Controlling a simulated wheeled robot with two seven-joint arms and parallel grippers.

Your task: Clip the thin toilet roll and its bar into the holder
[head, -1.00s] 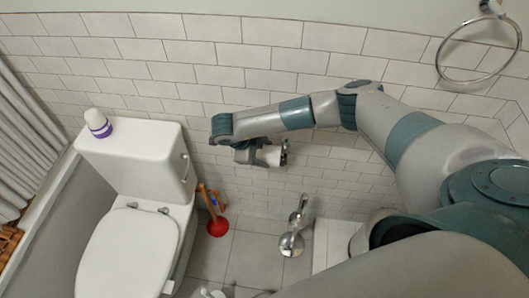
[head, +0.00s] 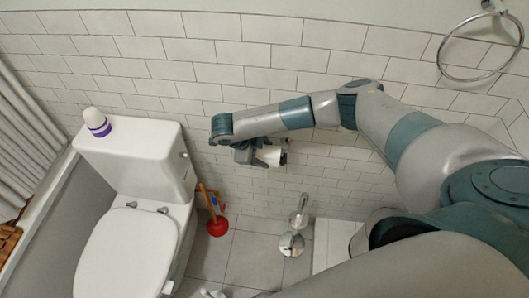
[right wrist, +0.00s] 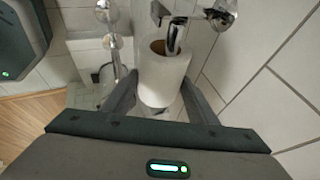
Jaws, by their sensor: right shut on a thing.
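My right gripper (head: 262,156) is at the tiled wall, to the right of the toilet. It is shut on the white toilet roll (head: 271,156), which is small and partly hidden by the gripper in the head view. In the right wrist view the roll (right wrist: 163,80) sits between the two fingers of the gripper (right wrist: 160,104), its open brown core facing away. A chrome bar (right wrist: 175,36) shows at the core opening. The chrome holder (right wrist: 218,18) is on the wall just beyond the roll. I cannot tell whether bar and holder touch.
The toilet (head: 128,245) stands at the left, with a white and purple item (head: 97,122) on its tank. A red plunger (head: 217,226) and a chrome brush stand (head: 291,243) are on the floor below my arm. A towel ring (head: 480,78) hangs at the upper right.

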